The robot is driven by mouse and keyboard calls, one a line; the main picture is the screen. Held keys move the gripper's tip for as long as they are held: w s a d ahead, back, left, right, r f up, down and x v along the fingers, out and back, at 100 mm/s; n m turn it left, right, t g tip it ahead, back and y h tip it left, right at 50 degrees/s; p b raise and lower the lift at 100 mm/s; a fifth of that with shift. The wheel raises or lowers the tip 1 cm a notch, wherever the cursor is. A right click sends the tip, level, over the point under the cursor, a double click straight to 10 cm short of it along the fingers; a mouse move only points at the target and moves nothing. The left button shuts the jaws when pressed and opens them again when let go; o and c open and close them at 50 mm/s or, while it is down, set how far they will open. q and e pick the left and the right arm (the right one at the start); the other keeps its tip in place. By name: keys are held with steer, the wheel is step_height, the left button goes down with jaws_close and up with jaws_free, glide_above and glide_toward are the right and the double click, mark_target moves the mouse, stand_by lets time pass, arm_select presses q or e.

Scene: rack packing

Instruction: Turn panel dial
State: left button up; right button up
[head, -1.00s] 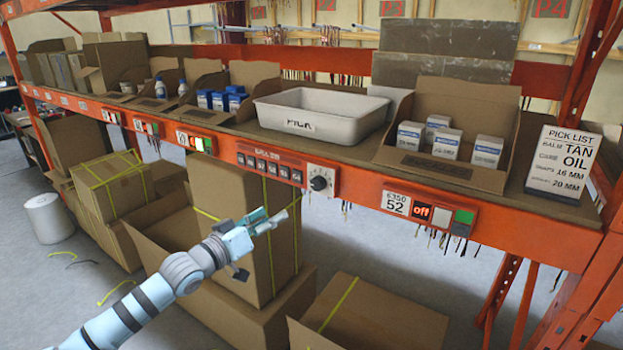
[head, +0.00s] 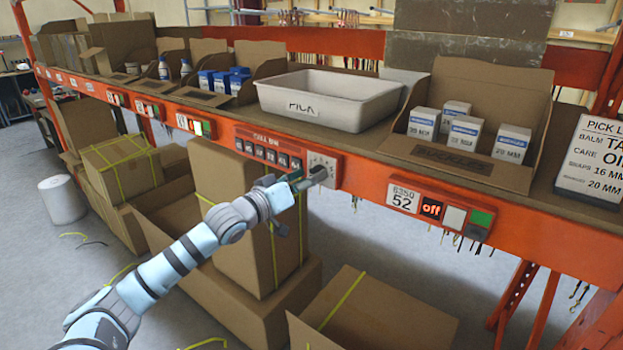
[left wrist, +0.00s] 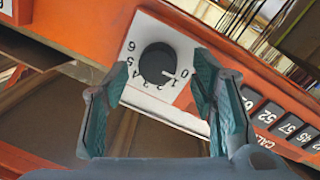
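The panel dial (head: 319,172) is a dark round knob on a white plate at the right end of the button panel on the orange beam. In the left wrist view the dial (left wrist: 157,63) is surrounded by printed numbers, and its white mark points to the lower right, near the 1. My left gripper (head: 303,182) is in front of the dial plate. In the left wrist view my left gripper (left wrist: 162,66) is open, its teal fingertips spread on either side of the dial with visible gaps. Touching is not visible. My right gripper is out of view.
A row of dark numbered buttons (head: 268,153) sits beside the dial. A white PICK tray (head: 325,98) and a box of small cartons (head: 470,165) stand on the shelf above. A tall cardboard box (head: 240,220) stands below my left gripper.

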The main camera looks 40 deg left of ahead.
arm_select(q)
steer(key=shift+d, duration=0.1)
steer(key=c, duration=0.3)
steer(key=shift+w, duration=0.2)
steer(key=c, duration=0.8)
steer(key=shift+m, duration=0.3)
steer(key=shift+w+d+r+m+g+y+p, duration=0.15)
steer(key=shift+m+y+p, duration=0.3)
steer(key=shift+m, duration=3.2)
steer(key=shift+s+r+m+g+y+p, duration=0.1)
steer(key=shift+m+y+p, duration=0.35)
steer(key=shift+m, duration=3.15)
steer(key=shift+w+d+r+m+g+y+p, duration=0.15)
steer(key=shift+m+p, duration=0.45)
steer(key=shift+m, duration=3.05)
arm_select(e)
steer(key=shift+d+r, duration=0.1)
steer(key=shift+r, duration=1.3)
arm_select(q)
steer(key=shift+s, duration=0.1)
